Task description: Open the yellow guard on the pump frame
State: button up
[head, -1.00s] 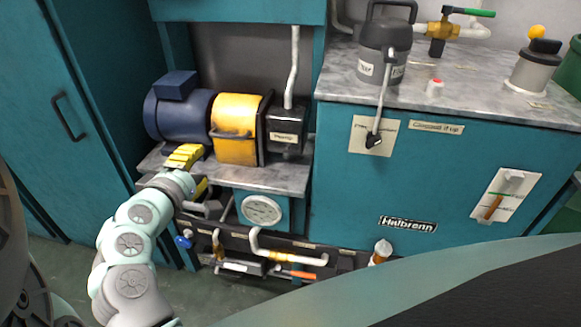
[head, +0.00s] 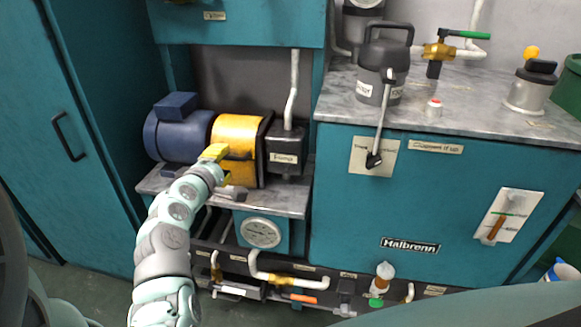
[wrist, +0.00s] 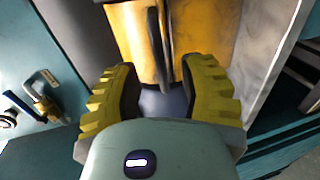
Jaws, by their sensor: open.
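The yellow guard (head: 238,130) is a curved cover between the blue motor (head: 178,130) and the black pump (head: 287,150) on the pump frame's shelf. It appears shut. My gripper (head: 216,153) is in front of its lower left part and hides its handle in the head view. In the wrist view the guard (wrist: 128,30) is straight ahead, and its dark bar handle (wrist: 158,45) lies between the lines of the two yellow ribbed fingers. My gripper (wrist: 160,88) is open and empty. The handle looks just beyond the fingertips; contact cannot be told.
A teal cabinet (head: 95,110) stands at the left. A marble counter (head: 450,115) with a grey canister (head: 382,75) is at the right. A gauge (head: 261,232) and pipes sit below the shelf. A teal overhang (head: 270,25) is above.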

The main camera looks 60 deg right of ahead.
aim_at(227, 156)
jog(key=shift+b+x, duration=0.3)
jog(key=shift+x, duration=1.55)
jog(key=shift+s, duration=0.1)
jog(key=shift+c, duration=0.2)
grip_shut()
